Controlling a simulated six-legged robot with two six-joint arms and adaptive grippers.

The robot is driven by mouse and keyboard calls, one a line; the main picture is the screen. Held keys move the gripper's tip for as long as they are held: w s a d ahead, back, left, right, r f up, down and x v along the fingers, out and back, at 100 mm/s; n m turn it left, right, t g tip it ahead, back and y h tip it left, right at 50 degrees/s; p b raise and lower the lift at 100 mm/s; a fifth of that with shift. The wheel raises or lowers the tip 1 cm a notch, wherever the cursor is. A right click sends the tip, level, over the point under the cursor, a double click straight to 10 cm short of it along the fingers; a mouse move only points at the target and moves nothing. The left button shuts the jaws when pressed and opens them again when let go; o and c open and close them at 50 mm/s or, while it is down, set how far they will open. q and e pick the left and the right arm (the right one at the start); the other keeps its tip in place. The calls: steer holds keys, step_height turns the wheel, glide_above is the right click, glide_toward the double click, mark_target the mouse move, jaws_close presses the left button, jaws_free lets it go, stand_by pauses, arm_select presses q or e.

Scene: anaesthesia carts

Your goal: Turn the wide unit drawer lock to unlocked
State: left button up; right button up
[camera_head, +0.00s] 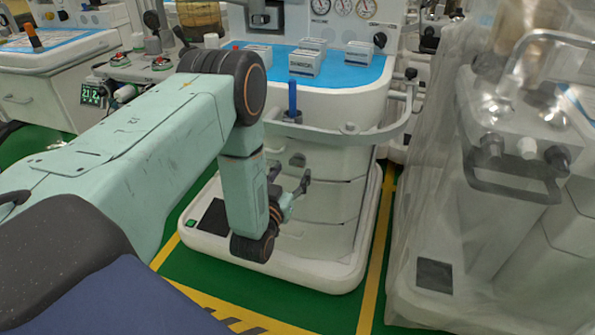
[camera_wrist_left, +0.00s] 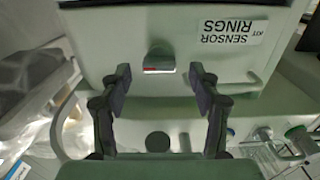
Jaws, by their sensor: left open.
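The wide unit seems to be the white cart (camera_head: 335,185) in the middle of the head view, with drawer seams down its front. My left gripper (camera_head: 296,186) is low in front of those drawers. In the left wrist view the drawer front (camera_wrist_left: 115,35) carries an upside-down label (camera_wrist_left: 234,32) reading "SENSOR RINGS KIT". A small lock (camera_wrist_left: 159,62) with a pale bar and a red mark sits on that front. The open left gripper (camera_wrist_left: 160,80) has one finger on each side of the lock, apart from it, with nothing between them. My right gripper is not in view.
A curved grey rail (camera_head: 350,135) rings the cart below its blue top (camera_head: 350,75), which bears several white boxes. A plastic-draped machine (camera_head: 480,210) stands close on the right. Green floor (camera_head: 205,275) with yellow lines shows in front.

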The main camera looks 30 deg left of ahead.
mark_target(298, 162)
arm_select(q)
steer(key=shift+b+x, duration=0.3)
steer(key=shift+x, duration=0.6)
steer(key=shift+w+a, duration=0.1)
steer(key=shift+w, duration=0.45)
steer(key=shift+s+r, duration=0.1)
steer(key=shift+c, duration=0.2)
steer(key=shift+c, duration=0.8)
steer(key=c, duration=1)
steer(key=shift+o, duration=0.2)
